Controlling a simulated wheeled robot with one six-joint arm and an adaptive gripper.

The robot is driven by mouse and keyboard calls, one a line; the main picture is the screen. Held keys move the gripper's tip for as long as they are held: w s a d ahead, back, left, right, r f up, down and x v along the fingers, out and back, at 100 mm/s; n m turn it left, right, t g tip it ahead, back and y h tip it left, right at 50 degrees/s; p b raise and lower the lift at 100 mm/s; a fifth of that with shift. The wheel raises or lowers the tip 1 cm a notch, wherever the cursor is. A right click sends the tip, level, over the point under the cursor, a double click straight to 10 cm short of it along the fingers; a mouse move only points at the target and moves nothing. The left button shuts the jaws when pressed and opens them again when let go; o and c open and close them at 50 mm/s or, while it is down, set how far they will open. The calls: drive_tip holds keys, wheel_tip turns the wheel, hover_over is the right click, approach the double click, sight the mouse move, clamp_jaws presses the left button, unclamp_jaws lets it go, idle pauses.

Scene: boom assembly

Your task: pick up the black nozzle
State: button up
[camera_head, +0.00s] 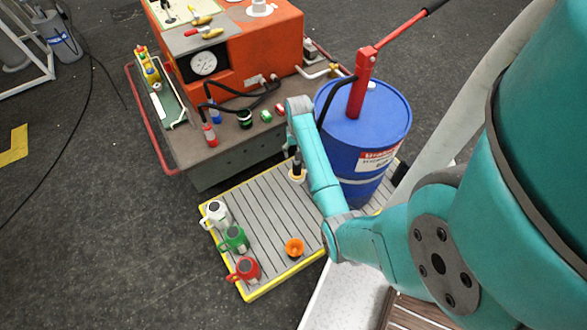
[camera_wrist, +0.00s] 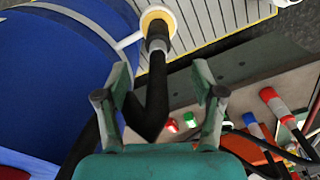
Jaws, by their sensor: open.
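The black nozzle (camera_wrist: 157,36) stands in a pale round ring (camera_wrist: 147,18) in the wrist view, with a grey collar and a bent black hose leading back toward me. In the head view the nozzle (camera_head: 297,163) shows as a small dark upright piece beside my arm, over the slatted platform. My gripper (camera_wrist: 162,73) is open. Its two fingers lie on either side of the hose and collar, with gaps showing on both sides. The nozzle's tip is hidden in the ring. In the head view my fingers cannot be made out.
A blue drum (camera_head: 365,135) with a red pump (camera_head: 362,85) stands close to my arm. The yellow-edged platform (camera_head: 262,215) holds white, green and red jugs and an orange funnel (camera_head: 294,248). An orange machine (camera_head: 235,50) on a grey cart stands behind. Dark floor lies open at left.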

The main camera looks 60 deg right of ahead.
sight(297, 165)
drive_tip(key=shift+d+r, duration=0.15)
drive_tip(key=shift+d, duration=0.15)
drive_tip(key=shift+f, duration=0.25)
wheel_tip(297, 165, down, 10)
drive_tip(key=shift+f, duration=0.1)
drive_tip(key=shift+c, duration=0.2)
clamp_jaws()
